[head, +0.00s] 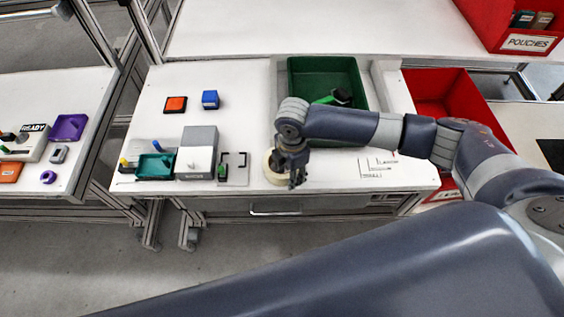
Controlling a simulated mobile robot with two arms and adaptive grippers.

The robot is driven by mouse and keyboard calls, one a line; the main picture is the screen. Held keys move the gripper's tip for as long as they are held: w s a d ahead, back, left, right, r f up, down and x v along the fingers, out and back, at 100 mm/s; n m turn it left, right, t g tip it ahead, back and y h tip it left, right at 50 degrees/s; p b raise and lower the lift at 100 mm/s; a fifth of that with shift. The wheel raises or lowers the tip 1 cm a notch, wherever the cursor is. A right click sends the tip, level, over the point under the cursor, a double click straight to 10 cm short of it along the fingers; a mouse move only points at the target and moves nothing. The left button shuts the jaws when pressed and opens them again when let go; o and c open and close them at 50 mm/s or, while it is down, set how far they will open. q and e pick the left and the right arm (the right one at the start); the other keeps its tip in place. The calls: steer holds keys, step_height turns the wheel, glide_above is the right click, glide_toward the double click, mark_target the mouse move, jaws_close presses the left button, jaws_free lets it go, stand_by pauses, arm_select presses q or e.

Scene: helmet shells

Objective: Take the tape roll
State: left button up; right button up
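A pale beige tape roll (269,170) lies on the white worktop near its front edge, right of the grey box. My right gripper (294,180) points down at the tape roll and covers its right part. The fingers are small and dark, so I cannot tell whether they are open, or whether they touch the roll. My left gripper is out of view.
Left of the roll stand a grey box (196,160) and a small green tray (153,168). Behind my arm is a large green bin (307,75) holding dark and green items. A red bin (424,84) is at the right.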

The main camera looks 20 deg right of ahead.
steer(key=shift+f, duration=0.9)
steer(key=shift+c, duration=0.5)
jaws_close()
steer(key=shift+w, duration=0.1)
steer(key=shift+r, duration=0.15)
